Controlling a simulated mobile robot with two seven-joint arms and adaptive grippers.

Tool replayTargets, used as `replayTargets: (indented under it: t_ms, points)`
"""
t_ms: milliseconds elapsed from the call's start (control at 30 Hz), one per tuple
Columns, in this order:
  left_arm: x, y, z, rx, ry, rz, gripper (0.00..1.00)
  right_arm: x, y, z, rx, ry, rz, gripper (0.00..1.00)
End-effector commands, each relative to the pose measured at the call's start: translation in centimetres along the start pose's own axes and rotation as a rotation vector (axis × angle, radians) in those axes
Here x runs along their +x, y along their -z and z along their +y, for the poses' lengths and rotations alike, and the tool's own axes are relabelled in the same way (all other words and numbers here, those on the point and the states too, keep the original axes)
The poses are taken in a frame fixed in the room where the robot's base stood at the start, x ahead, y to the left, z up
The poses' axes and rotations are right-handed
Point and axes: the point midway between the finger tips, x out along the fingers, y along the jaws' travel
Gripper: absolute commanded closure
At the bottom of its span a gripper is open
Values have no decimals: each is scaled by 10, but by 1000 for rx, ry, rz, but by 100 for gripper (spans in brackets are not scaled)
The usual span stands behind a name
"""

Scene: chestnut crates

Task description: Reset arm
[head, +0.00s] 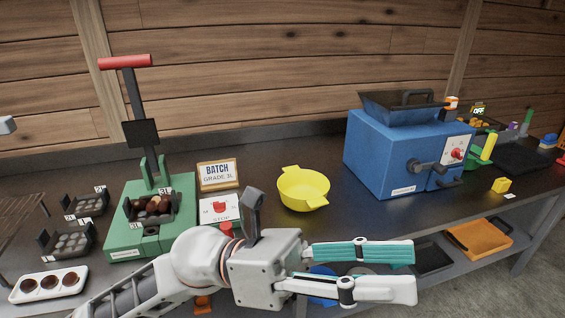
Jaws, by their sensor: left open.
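My left arm reaches in from the lower left across the front of the bench. My left gripper (412,271) has teal and white fingers that point right. The fingers are apart with nothing between them. The gripper is in front of the bench edge, below and left of the blue machine (385,160), and apart from it. My right gripper is not in this view.
A green press (115,226) with a red handle holds chestnuts at the left. A yellow bowl (304,189) sits mid-bench, right of the BATCH sign (218,175). A white tray (48,285) stands front left. An orange tray (478,239) lies on the lower shelf.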

Motion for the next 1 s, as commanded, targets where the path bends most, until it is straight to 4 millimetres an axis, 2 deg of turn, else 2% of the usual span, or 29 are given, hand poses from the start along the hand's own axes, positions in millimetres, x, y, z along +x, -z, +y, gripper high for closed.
replayTargets:
  t_ms: [100,233,367,467,600,733,867,1000]
  points:
    - [-22,-22,30,-230,-90,-222,58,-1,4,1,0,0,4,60]
    - [-63,-32,70,-484,-184,-464,58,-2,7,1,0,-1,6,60]
    - [-119,-22,110,-739,-276,-712,58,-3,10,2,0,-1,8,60]
    - [-169,2,137,-933,-344,-908,58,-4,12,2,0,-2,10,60]
    - [-242,59,162,-1190,-434,-1188,58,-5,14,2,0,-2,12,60]
    - [-304,125,167,-1391,-509,-1436,58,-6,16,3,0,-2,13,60]
    - [-356,196,156,-1561,-572,-1673,58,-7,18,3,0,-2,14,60]
    - [-401,275,127,-1709,-634,-1923,58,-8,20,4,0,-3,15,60]
